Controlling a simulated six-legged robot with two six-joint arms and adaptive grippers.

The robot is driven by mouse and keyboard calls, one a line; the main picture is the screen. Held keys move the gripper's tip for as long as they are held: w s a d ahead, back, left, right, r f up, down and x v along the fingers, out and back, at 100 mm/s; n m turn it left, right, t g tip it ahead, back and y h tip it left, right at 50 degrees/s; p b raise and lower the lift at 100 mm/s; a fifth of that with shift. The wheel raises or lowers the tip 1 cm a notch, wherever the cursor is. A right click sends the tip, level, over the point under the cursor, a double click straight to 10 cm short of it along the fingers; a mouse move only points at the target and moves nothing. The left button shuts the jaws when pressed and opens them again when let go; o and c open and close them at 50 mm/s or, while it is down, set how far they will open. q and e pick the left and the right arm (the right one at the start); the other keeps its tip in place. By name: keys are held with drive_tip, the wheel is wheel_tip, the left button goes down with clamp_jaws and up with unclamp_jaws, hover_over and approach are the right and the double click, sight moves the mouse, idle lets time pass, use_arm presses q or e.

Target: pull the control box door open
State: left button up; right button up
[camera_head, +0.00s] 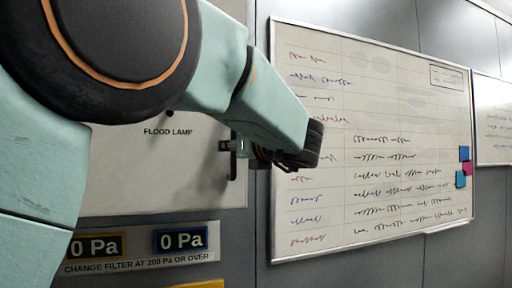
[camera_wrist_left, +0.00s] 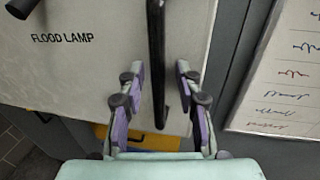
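The control box door (camera_head: 120,170) is a pale flat panel marked FLOOD LAMP, behind my left arm in the head view; it also fills much of the left wrist view (camera_wrist_left: 90,80). It appears shut. A black vertical bar handle (camera_wrist_left: 157,60) runs along its right side; its lower part shows in the head view (camera_head: 233,170). My left gripper (camera_wrist_left: 160,72) is open, with one finger on each side of the handle in the left wrist view. I cannot tell whether a finger touches it. In the head view the gripper (camera_head: 243,148) is partly hidden by my arm. My right gripper is not in view.
A whiteboard (camera_head: 370,150) with handwriting hangs on the grey wall to the right of the door. Below the door are two 0 Pa displays (camera_head: 180,238) on a filter notice. A dark knob (camera_wrist_left: 20,8) sits on the panel above the lettering.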

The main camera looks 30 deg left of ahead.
use_arm(q)
drive_tip(key=shift+s+d+r, duration=0.2)
drive_tip(key=shift+s, duration=0.1)
drive_tip(key=shift+c, duration=1.3)
drive_tip(key=shift+w+a+f, duration=0.15)
drive_tip(key=shift+w, duration=0.05)
clamp_jaws()
